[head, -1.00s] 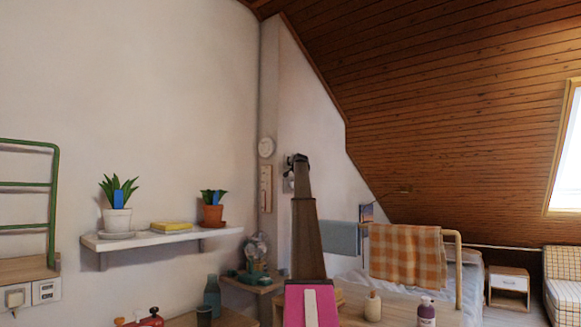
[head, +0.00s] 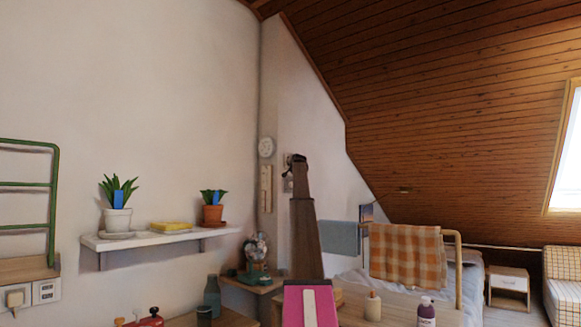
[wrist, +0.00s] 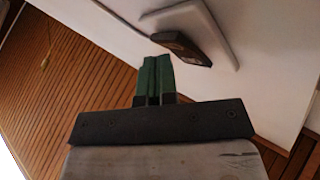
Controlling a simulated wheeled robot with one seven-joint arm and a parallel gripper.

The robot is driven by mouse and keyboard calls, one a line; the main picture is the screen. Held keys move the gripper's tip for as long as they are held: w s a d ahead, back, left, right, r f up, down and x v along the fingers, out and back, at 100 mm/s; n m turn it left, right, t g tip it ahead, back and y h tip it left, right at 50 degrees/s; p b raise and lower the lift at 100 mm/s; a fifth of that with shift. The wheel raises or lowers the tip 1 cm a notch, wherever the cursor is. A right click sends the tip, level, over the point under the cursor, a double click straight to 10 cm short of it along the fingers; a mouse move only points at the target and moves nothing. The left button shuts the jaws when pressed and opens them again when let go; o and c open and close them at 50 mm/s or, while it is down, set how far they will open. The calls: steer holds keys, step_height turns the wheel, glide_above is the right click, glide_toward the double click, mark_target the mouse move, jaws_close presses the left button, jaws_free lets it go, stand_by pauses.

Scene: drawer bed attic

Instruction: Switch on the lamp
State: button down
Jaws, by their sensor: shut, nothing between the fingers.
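In the wrist view a white wall plate (wrist: 207,22) carries a dark, tilted rocker switch (wrist: 182,47). My gripper (wrist: 157,63) has its green fingers together and empty. The fingertips are just below and left of the rocker's near end; I cannot tell whether they touch it. In the head view my gripper (head: 289,172) is small and dark against the pale wall at the top of my raised arm, and the switch there is mostly hidden. I cannot clearly make out the lamp or whether it is lit.
A white shelf (head: 160,238) with two potted plants is on the left wall. A fan (head: 256,253) stands on a corner shelf. Bottles and red-topped items stand along the bottom. A bed with an orange checked blanket (head: 405,253) is at right, under the sloping wooden ceiling (head: 440,90).

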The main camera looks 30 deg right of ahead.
steer(key=shift+w, duration=0.25)
steer(key=shift+s, duration=0.1)
stand_by(0.5)
steer(key=shift+s+d, duration=0.2)
steer(key=shift+s, duration=0.45)
steer(key=shift+s+d+r, duration=0.1)
steer(key=shift+s+d, duration=0.2)
steer(key=shift+s, duration=0.45)
steer(key=shift+s+d+r, duration=0.15)
steer(key=shift+s+d, duration=0.2)
steer(key=shift+s, duration=0.45)
steer(key=shift+s+d+r, duration=0.1)
steer(key=shift+s+d, duration=0.2)
steer(key=shift+s, duration=0.45)
